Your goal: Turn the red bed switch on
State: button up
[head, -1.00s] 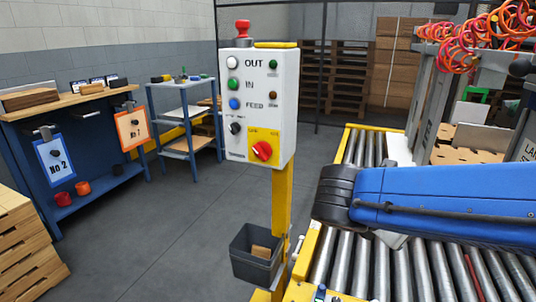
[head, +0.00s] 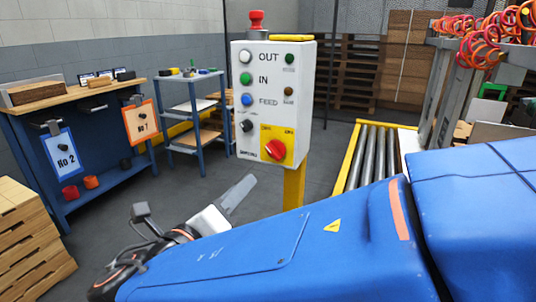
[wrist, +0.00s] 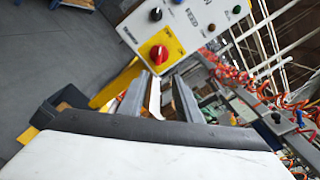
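The red bed switch (head: 275,149) is a round red knob on a yellow plate at the lower right of the white control box (head: 252,105). In the wrist view the red switch (wrist: 158,54) is just beyond the fingertips, with nothing touching it. My gripper (head: 244,186) is low and in front of the box, below and left of the switch in the head view. In the wrist view my gripper (wrist: 157,88) shows two grey fingers apart, with no object held between them.
A yellow post (head: 294,187) carries the box. A black knob (head: 247,126) sits left of the switch. A roller conveyor (head: 372,152) lies behind to the right.

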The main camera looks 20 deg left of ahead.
send_near(271, 153)
jog(key=w, duration=0.8)
jog(key=shift+w+d, duration=0.35)
jog(key=shift+d, duration=0.05)
grip_shut()
